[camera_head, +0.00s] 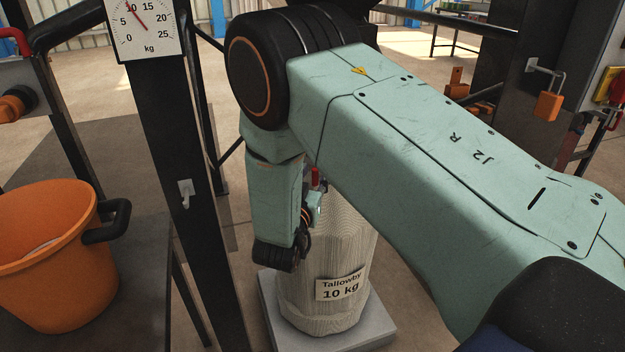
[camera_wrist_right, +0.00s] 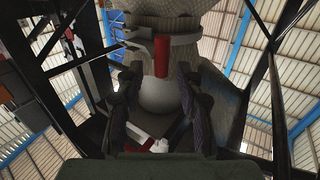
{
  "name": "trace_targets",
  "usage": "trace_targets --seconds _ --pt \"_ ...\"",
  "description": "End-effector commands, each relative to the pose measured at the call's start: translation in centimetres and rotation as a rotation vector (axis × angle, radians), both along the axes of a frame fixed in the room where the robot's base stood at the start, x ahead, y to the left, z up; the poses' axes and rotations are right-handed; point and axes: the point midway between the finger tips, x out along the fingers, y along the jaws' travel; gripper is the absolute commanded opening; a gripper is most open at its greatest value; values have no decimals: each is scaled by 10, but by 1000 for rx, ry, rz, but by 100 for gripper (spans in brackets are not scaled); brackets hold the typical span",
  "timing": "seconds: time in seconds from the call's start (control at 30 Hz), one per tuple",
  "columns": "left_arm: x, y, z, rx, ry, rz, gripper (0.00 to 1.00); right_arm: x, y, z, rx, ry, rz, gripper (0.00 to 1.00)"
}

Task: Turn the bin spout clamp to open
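The bin spout clamp shows in the right wrist view as a grey band (camera_wrist_right: 186,40) around a pale spout, with a red handle (camera_wrist_right: 161,57) hanging from it. My right gripper (camera_wrist_right: 160,72) is open, its two dark fingers apart on either side of the handle's lower end. I cannot tell whether either finger touches it. In the head view, my right arm hides most of the clamp and gripper; only a bit of red (camera_head: 316,177) shows beside my wrist. My left gripper is in neither view.
A pale sack (camera_head: 330,262) labelled "Tallowby 10 kg" stands on a grey platform (camera_head: 375,335) below. An orange bucket (camera_head: 45,270) is at the left. Dark frame posts (camera_head: 165,130) and a dial scale (camera_head: 143,22) stand beside my arm. An orange padlock (camera_head: 547,106) hangs at the right.

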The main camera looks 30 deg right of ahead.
Motion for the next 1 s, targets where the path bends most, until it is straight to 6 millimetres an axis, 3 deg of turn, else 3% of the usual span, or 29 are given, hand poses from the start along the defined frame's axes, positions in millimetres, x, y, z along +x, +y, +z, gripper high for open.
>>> trace_targets --seconds 0.33,0.77,1.0 --pt "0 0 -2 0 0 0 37 7 -2 1 -1 -1 2 37" --pt "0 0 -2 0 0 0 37 6 -2 1 0 0 2 1" --pt "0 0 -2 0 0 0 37 6 -3 0 1 1 1 0"
